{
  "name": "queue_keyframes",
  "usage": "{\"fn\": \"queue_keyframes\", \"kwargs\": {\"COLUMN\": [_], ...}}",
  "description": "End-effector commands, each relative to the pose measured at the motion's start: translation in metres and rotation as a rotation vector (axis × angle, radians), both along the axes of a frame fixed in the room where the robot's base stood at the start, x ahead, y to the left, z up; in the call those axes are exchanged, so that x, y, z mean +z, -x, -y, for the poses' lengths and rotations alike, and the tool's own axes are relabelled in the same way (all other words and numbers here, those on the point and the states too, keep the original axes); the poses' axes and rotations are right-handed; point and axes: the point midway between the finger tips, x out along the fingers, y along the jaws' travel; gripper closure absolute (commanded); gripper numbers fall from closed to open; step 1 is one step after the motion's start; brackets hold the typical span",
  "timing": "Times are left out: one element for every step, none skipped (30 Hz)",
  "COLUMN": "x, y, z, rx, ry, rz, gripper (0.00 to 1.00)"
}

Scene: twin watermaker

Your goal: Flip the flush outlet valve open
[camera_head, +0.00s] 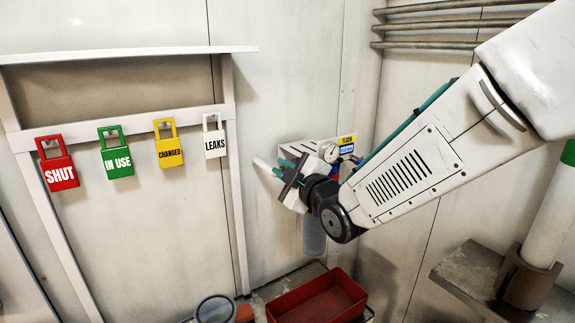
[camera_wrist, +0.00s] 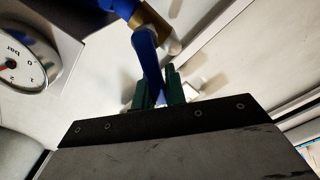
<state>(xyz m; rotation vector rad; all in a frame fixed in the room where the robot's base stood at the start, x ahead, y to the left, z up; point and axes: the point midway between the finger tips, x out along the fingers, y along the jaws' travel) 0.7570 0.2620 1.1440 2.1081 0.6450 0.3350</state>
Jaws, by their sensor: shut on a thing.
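A blue lever (camera_wrist: 149,58) hangs from a brass valve body (camera_wrist: 152,19) in the wrist view. I take it for the flush outlet valve's handle, but no label on it can be read. My gripper (camera_wrist: 157,93) has its green fingers closed on the lever's lower end. In the head view my gripper (camera_head: 284,172) is at the equipment on the back wall. There the lever and valve body are hidden behind my gripper and wrist.
A round pressure gauge (camera_wrist: 22,58) sits left of the lever; it also shows in the head view (camera_head: 331,153), by yellow and blue labels (camera_head: 347,145). Tags marked SHUT (camera_head: 59,175), IN USE (camera_head: 117,162), CHANGED (camera_head: 169,153) and LEAKS (camera_head: 215,144) hang left. A red tray (camera_head: 322,302) stands below.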

Motion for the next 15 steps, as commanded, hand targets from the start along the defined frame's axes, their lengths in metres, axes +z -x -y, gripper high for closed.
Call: {"fn": "queue_keyframes", "kwargs": {"x": [-0.004, -0.005, -0.007, -0.008, -0.009, -0.011, -0.012, -0.014, -0.016, -0.017, -0.018, -0.019, -0.02, -0.021, -0.022], "y": [0.001, 0.002, 0.003, 0.003, 0.003, 0.004, 0.004, 0.004, 0.005, 0.005, 0.005, 0.005, 0.005, 0.005, 0.006], "z": [-0.001, -0.002, -0.003, -0.003, -0.004, -0.005, -0.005, -0.005, -0.006, -0.006, -0.006, -0.007, -0.007, -0.007, -0.007], "rx": [0.001, 0.001, 0.001, 0.001, 0.001, 0.001, 0.002, 0.002, 0.001, 0.002, 0.002, 0.001, 0.001, 0.001, 0.001], "ry": [0.038, 0.062, 0.093, 0.117, 0.14, 0.17, 0.193, 0.216, 0.244, 0.264, 0.285, 0.31, 0.329, 0.346, 0.369], "rz": [0.02, 0.037, 0.058, 0.075, 0.09, 0.11, 0.125, 0.14, 0.159, 0.173, 0.187, 0.205, 0.217, 0.229, 0.245], "gripper": [1.0, 1.0, 1.0, 1.0, 1.0, 1.0, 1.0, 1.0, 1.0, 1.0, 1.0, 1.0, 1.0, 1.0, 1.0]}}
